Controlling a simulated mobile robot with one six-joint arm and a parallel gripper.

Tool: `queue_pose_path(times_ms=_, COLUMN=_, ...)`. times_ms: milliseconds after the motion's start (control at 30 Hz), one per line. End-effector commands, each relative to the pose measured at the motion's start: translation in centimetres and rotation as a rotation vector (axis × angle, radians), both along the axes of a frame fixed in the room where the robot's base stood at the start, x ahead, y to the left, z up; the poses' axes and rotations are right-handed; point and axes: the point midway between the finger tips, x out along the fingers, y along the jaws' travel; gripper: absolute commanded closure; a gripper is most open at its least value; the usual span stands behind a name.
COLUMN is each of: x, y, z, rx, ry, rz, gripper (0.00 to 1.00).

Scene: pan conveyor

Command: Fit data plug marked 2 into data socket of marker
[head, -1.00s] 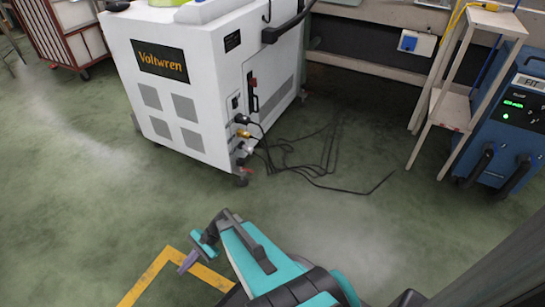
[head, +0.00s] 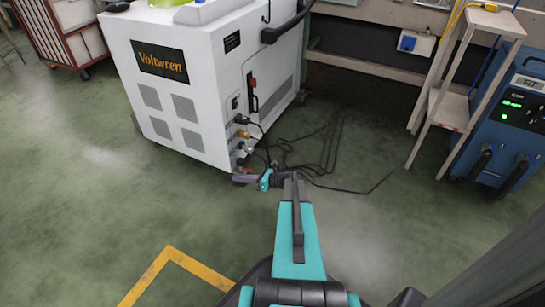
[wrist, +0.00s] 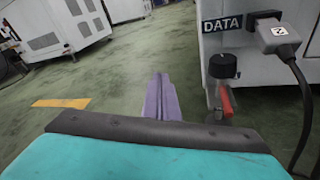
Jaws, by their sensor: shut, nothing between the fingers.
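In the wrist view a grey plug (wrist: 278,37) with a white tag, its mark seemingly a turned 2, sits at a black socket (wrist: 265,17) right of a DATA label (wrist: 222,24). A black cable (wrist: 306,100) hangs from it. I cannot tell how deep the plug sits. My gripper (wrist: 160,82) has purple fingers, shut and empty, left of and below the plug. In the head view my gripper (head: 243,179) is low beside the near corner of the white Voltwren machine (head: 185,90), below its row of connectors.
A black knob (wrist: 222,66) and a red lever (wrist: 226,102) stick out below the DATA label, right of my fingers. Black cables (head: 325,160) lie on the floor by the machine. A wooden stand (head: 448,107) and a blue unit (head: 505,125) stand at right. The floor in front is open.

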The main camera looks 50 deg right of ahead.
Motion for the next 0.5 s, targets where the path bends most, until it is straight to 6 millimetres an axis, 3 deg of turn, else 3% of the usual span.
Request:
queue_pose_path(times_ms=33, x=-0.4, y=-2.7, z=0.4, rx=0.035, ry=-0.005, rz=-0.044, gripper=1.0)
queue_pose_path(times_ms=233, x=-2.5, y=-10.7, z=2.4, rx=0.178, ry=-0.03, rz=-0.184, gripper=1.0)
queue_pose_path(times_ms=333, x=-3.5, y=-13.5, z=3.2, rx=0.23, ry=-0.044, rz=-0.231, gripper=1.0)
queue_pose_path(times_ms=500, x=-4.5, y=-15.9, z=3.9, rx=0.28, ry=-0.057, rz=-0.272, gripper=1.0)
